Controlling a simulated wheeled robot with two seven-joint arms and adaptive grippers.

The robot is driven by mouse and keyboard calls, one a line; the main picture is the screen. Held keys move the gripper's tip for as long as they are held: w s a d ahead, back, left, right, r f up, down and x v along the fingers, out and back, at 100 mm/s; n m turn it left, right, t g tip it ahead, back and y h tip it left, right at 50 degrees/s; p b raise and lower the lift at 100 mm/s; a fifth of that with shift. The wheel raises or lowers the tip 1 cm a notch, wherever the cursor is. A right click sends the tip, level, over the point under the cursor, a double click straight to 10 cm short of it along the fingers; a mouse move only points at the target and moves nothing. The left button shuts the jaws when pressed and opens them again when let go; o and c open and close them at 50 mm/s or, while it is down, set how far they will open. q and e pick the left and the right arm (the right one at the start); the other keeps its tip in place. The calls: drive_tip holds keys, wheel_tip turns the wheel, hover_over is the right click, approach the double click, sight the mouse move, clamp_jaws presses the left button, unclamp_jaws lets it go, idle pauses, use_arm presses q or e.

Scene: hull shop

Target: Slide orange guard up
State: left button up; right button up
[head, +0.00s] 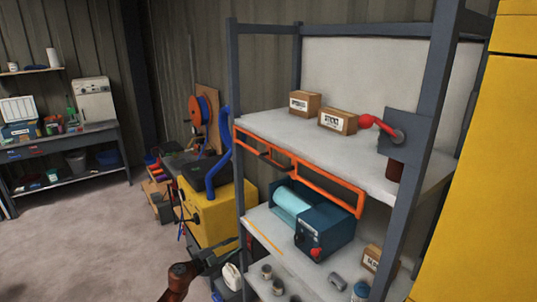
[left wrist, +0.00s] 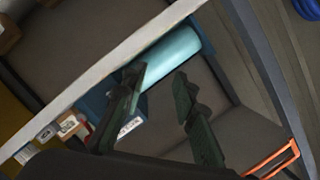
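The orange guard (head: 298,170) is a long open frame along the front of the rack, just below the upper shelf board. A corner of an orange frame shows at the lower right of the left wrist view (left wrist: 277,161). My left gripper (head: 230,254) is low in front of the rack's left post, below and apart from the guard. In the left wrist view its two dark fingers (left wrist: 159,79) stand apart with nothing between them. The dark blue machine (head: 325,229) with a pale blue roll (head: 292,200) sits behind and below the guard. My right gripper is not in view.
The grey rack posts (head: 237,130) flank the shelves. Cardboard boxes (head: 338,122) and a red-handled lever (head: 378,125) are at the upper shelf. Small containers (head: 278,287) stand on the bottom shelf.

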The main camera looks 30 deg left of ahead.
use_arm(q)
drive_tip(key=w+d+r+m+h+p, duration=0.1)
drive_tip(key=d+r+m+h, duration=0.15)
drive_tip(key=r, duration=0.85)
drive_tip(key=d+r+m+h+p, duration=0.1)
drive_tip(key=d+r+m+p, duration=0.15)
drive_tip(key=r, duration=0.85)
drive_tip(key=m+g+p, duration=0.2)
drive_tip(key=m+p, duration=0.1)
drive_tip(key=m, duration=0.2)
approach(269, 163)
drive_tip(key=w+d, duration=0.2)
drive_tip(key=w, duration=0.1)
drive_tip(key=x, duration=0.2)
drive_tip(key=p+x, duration=0.1)
drive_tip(key=x, duration=0.1)
drive_tip(key=p+x, duration=0.1)
drive_tip(key=x, duration=0.2)
drive_tip(key=shift+w+a+f, duration=0.15)
drive_tip(key=shift+a+f, duration=0.1)
drive_tip(key=shift+f, duration=0.1)
drive_tip(key=shift+y, duration=0.25)
drive_tip(key=shift+c, duration=0.2)
clamp_jaws()
drive_tip(key=shift+f, duration=0.1)
